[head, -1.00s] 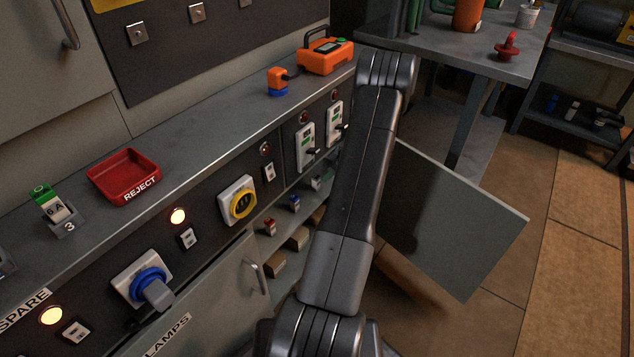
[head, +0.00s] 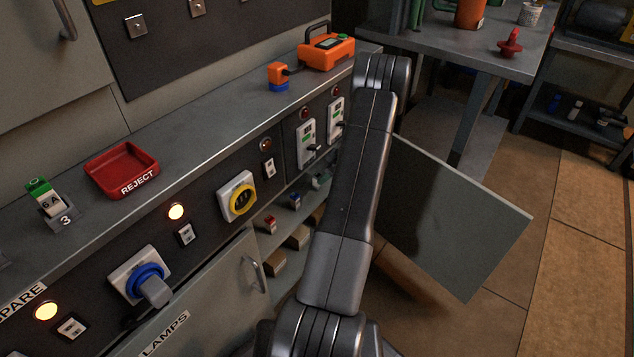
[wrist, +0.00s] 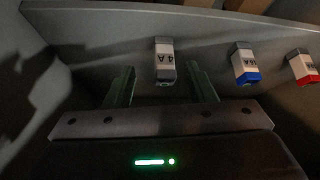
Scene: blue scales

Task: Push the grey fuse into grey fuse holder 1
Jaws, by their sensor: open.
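The grey fuse (wrist: 164,62), a white block with grey ends marked "4A", shows in the wrist view against a grey panel. My gripper (wrist: 162,84) is open, with its two greenish fingers apart on either side of the fuse; I cannot tell whether either touches it. In the head view my gripper is hidden behind my arm and the open door. Holder 1 cannot be made out; a grey holder marked 3 (head: 66,219) stands on the counter with a green-topped 6A fuse (head: 46,200) in it.
Beside the grey fuse are a blue fuse (wrist: 243,65) and a red fuse (wrist: 302,68). An open grey door (head: 455,220) hangs right of my arm. A red REJECT tray (head: 122,170) and an orange device (head: 326,50) stand on the counter (head: 215,115).

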